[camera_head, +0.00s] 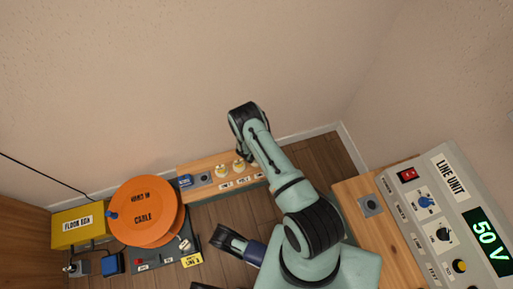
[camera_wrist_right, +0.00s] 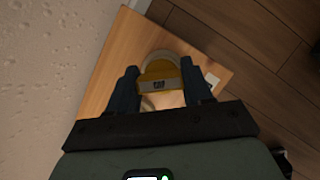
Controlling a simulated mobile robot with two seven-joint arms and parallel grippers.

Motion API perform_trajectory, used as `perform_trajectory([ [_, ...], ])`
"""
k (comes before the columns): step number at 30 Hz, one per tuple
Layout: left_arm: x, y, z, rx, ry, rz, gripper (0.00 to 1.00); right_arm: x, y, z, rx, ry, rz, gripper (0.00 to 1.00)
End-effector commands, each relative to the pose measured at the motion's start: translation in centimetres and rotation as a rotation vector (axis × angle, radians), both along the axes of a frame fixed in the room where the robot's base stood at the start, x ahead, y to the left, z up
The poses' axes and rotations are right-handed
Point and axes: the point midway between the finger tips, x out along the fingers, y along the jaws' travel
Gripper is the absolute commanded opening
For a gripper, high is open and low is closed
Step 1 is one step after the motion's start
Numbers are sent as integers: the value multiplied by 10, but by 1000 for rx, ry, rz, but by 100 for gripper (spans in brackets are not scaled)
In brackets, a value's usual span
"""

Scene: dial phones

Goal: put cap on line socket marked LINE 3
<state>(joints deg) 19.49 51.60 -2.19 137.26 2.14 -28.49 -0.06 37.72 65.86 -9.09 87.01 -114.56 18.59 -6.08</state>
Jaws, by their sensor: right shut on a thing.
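My right gripper (camera_wrist_right: 160,88) is shut on a yellow cap (camera_wrist_right: 158,72), one finger on each side. The cap is over a pale round base near the end of the wooden board (camera_wrist_right: 207,63); I cannot tell whether it is seated. A white label (camera_wrist_right: 211,79) lies beside it, unreadable. Two yellow-and-white round pieces (camera_head: 222,171) (camera_head: 239,165) show on the board, with small labels (camera_head: 225,186) too small to read.
A grey square fitting (camera_head: 204,179) and a blue piece (camera_head: 185,181) are at the board's left. An orange cable drum (camera_head: 145,211) and yellow box (camera_head: 80,224) stand further left. The LINE UNIT panel (camera_head: 455,215), reading 50 V, is at the right. The wall runs close behind the board.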

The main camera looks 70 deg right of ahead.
Motion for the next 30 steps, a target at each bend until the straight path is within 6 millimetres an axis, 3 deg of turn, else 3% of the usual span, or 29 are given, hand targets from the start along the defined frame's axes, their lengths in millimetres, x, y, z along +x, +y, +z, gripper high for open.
perform_trajectory([
  [19,1,0,-8,0,0,0,31,0,0,-14,1,1,0,14],
  [20,1,0,-7,0,0,0,31,0,0,-14,1,1,0,60],
  [21,1,0,-7,0,0,0,31,0,0,-13,1,1,0,74],
  [22,1,0,-7,0,0,0,31,0,0,-13,1,1,0,80],
  [28,1,0,-7,0,0,0,31,0,0,-13,0,0,0,80],
  [30,1,0,-7,0,0,0,31,0,0,-13,0,0,0,63],
])
